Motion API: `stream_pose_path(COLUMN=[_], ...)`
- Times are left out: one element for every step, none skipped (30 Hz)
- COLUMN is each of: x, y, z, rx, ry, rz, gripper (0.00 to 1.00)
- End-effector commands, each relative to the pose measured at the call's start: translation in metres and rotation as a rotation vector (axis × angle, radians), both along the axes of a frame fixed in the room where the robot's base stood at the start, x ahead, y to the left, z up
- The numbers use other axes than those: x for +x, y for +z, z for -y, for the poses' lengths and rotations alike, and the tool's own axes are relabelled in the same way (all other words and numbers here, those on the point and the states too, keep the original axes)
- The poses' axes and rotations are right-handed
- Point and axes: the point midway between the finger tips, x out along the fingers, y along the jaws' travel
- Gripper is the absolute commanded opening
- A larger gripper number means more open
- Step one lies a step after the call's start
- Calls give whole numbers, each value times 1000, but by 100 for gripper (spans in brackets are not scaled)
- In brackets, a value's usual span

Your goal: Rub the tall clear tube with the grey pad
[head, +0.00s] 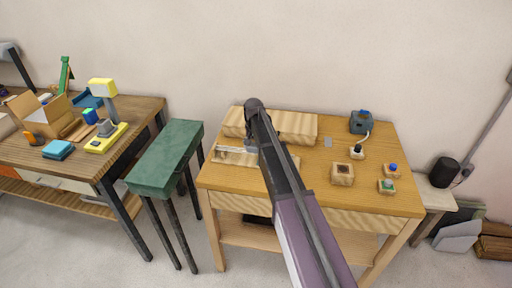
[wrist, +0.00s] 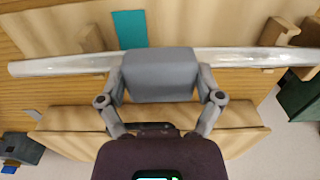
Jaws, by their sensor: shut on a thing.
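The tall clear tube (wrist: 60,65) lies flat across the wrist view, resting along a pale wooden rack with small upright blocks. It shows in the head view as a pale line (head: 234,150) at the table's left. The grey pad (wrist: 158,70) is a block held between the two fingers of my gripper (wrist: 158,85). The pad covers the middle of the tube from above; whether it touches the glass I cannot tell. In the head view my arm hides most of the gripper, the pad and part of the tube.
A long wooden block (head: 295,127) stands behind the tube. A teal strip (wrist: 129,28) lies on the rack beside it. A blue-grey device (head: 361,123) and small wooden blocks with buttons (head: 387,186) stand at the right. A green stool (head: 168,152) is left of the table.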

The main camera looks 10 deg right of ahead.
Motion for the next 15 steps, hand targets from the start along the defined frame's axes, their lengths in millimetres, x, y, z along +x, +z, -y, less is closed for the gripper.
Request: stream_pose_path(x=[0, 0, 0, 0, 0, 0, 0, 0, 0, 0, 0, 0, 0, 0, 0], y=[0, 0, 0, 0, 0, 1, 2, 3, 5, 7, 9, 12, 14, 17, 20], z=[-1, -1, -1, -1, -1, -1, -1, -1, -1, -1, -1, 0, 0, 0, 0], rx=[2, 2, 2, 2, 2, 2, 2, 2, 2, 2, 2, 2, 2, 1, 1], ry=[1, 1, 1, 1, 1, 1, 1, 1, 1, 1, 1, 0, 0, 0, 0], rz=[1, 1, 1, 1, 1, 1, 1, 1, 1, 1, 1, 1, 1, 0, 0], gripper=[46, 46, 46, 46, 46, 46, 46, 46, 46, 46, 46, 46, 46, 46, 46])
